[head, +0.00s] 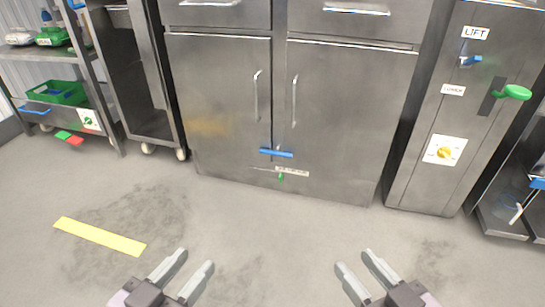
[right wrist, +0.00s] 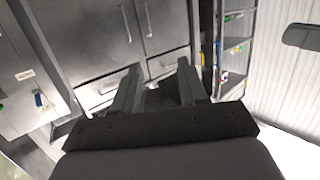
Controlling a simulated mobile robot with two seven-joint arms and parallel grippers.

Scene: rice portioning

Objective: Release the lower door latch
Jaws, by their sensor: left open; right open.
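A steel cabinet with two doors stands ahead in the head view, the left door (head: 215,110) and the right door (head: 345,125), each with a vertical handle. A blue bar (head: 276,153) lies across the seam low on the doors. Below it are a small label (head: 293,172) and a small green piece (head: 280,177) near the doors' bottom edge; I cannot tell which part is the lower latch. My left gripper (head: 190,258) and right gripper (head: 354,258) are open and empty, low in front and apart from the cabinet. The right gripper (right wrist: 157,75) also shows open in its wrist view.
A steel unit (head: 435,110) with a green knob (head: 516,92), a blue lever (head: 471,60) and a yellow dial (head: 444,152) stands at the right. A shelf with a green crate (head: 58,93) is at the left. A yellow strip (head: 100,236) lies on the open floor.

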